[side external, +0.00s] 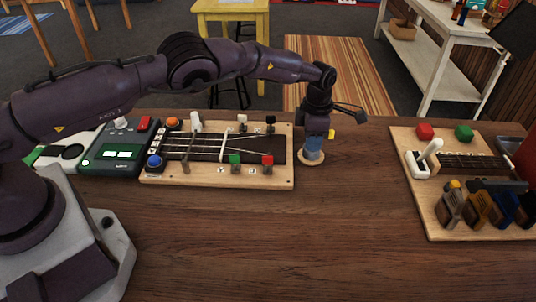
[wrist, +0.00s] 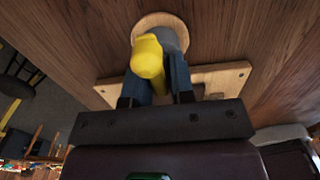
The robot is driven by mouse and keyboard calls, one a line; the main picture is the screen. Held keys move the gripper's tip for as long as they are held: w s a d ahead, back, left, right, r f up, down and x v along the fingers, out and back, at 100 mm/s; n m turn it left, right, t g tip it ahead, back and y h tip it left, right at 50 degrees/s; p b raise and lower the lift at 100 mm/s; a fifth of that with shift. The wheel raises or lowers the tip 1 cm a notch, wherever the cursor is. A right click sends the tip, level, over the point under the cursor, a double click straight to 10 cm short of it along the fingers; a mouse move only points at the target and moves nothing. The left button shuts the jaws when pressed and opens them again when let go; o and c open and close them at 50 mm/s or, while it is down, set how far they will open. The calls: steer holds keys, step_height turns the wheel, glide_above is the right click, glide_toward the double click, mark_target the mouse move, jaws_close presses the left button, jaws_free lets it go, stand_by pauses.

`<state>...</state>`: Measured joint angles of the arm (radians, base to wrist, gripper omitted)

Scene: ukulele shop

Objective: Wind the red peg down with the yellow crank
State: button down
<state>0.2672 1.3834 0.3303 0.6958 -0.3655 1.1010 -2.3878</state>
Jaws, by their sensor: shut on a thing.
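The yellow crank (wrist: 148,57) is between my gripper's two blue fingers in the wrist view; only a small yellow bit of the crank (side external: 331,134) shows in the side view. My gripper (side external: 313,150) points down and is shut on the crank, over a round wooden base (side external: 312,158) just right of the tuning board. A grey part (wrist: 174,40) stands on that base, partly hidden by the crank and fingers. The red peg (side external: 267,160) stands at the board's front right corner, left of my gripper.
The wooden board (side external: 215,180) carries strings and other pegs: green (side external: 235,159), blue (side external: 154,161), orange (side external: 172,123), white and black. A green device (side external: 115,152) stands to its left. A second board (side external: 440,225) with blocks is at right.

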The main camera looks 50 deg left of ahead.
steer(key=shift+r, duration=4.55)
steer(key=shift+d, duration=0.15)
step_height(320, 180, up, 3)
steer(key=d, duration=0.1)
glide_toward(268, 156)
steer(key=shift+f, duration=2.15)
